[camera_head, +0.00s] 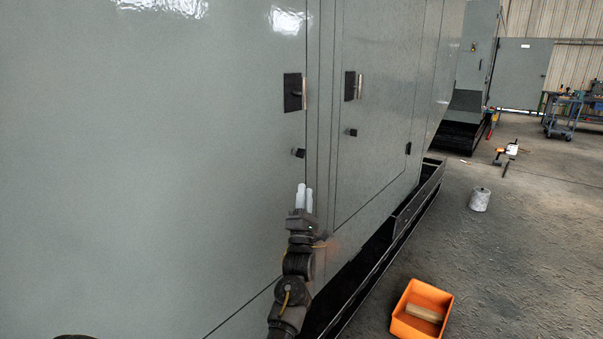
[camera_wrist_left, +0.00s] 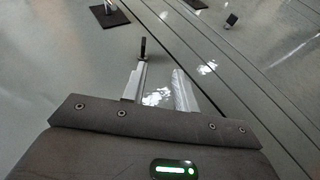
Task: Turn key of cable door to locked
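A small black key (camera_head: 298,153) sticks out of the large grey door (camera_head: 160,180) below its black handle plate (camera_head: 293,93). A second black key (camera_head: 351,132) is on the narrower panel to the right, below another handle (camera_head: 353,86). I cannot tell which one is the cable door. My left gripper (camera_head: 305,187) is just below the first key, its two pale fingers apart and empty. In the left wrist view the gripper (camera_wrist_left: 159,68) has a clear gap, and the upright dark key (camera_wrist_left: 143,46) stands just beyond the left fingertip. My right gripper does not show.
A dark base rail (camera_head: 415,200) runs along the cabinet's foot. An orange bin (camera_head: 421,309) with a block in it and a whitish can (camera_head: 480,199) stand on the floor to the right. The door face around the key is clear.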

